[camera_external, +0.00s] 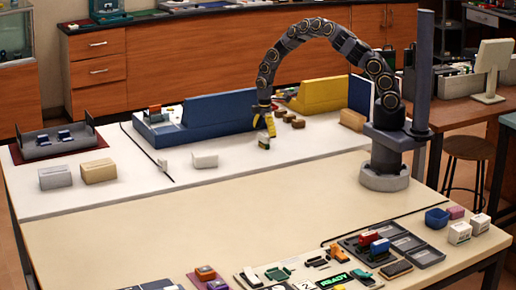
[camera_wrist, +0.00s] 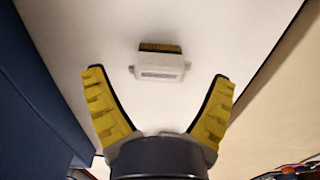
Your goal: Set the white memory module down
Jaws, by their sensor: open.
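The white memory module (camera_wrist: 160,68) has a gold contact strip along one edge. In the wrist view it shows against the white tabletop, centred between my fingertips, with a clear gap on either side. My gripper (camera_wrist: 160,78) has two yellow ridged fingers spread wide, and neither touches the module. In the external view my gripper (camera_external: 266,122) points down over the white mat, in front of the blue block. A small pale piece with a yellowish-green part (camera_external: 264,143) shows just below the fingers; it is too small to tell its details.
A long blue block (camera_external: 215,115) stands close behind my gripper, with a yellow block (camera_external: 320,95) to the right. Small brown blocks (camera_external: 290,117) lie nearby. A white block (camera_external: 205,160) sits to the left.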

